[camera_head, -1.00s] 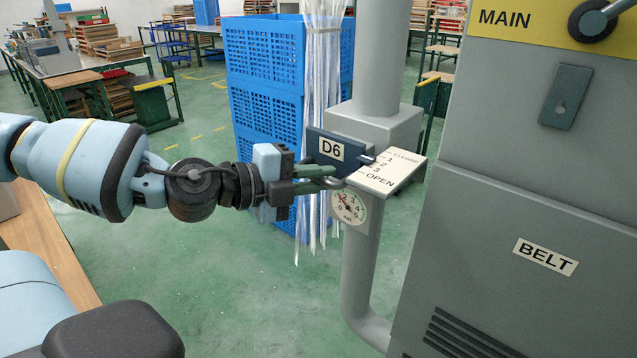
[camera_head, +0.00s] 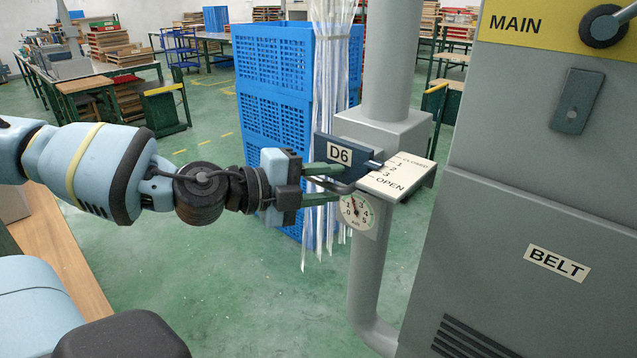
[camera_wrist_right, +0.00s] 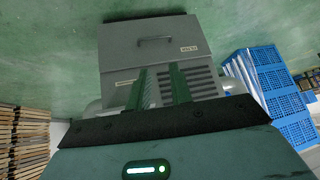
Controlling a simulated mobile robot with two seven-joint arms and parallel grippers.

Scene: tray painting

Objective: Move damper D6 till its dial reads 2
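Damper D6 is a dark blue plate with a white D6 label (camera_head: 340,154), mounted on a grey duct box. Its tip lies at the edge of a white scale plate (camera_head: 398,183) marked CLOSED, 1, 2, 3, OPEN; the exact mark is hard to tell. The round dial (camera_head: 357,211) below has a needle leaning up and left; its reading is too small to be sure. My right gripper (camera_wrist_right: 160,88) is open and empty in the right wrist view.
A grey cabinet labelled BELT (camera_head: 556,262) and MAIN stands close on the right. A stack of blue crates (camera_head: 275,110) with hanging clear strips stands behind the damper. A vertical duct pipe (camera_head: 392,60) rises above it. Green floor is open below.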

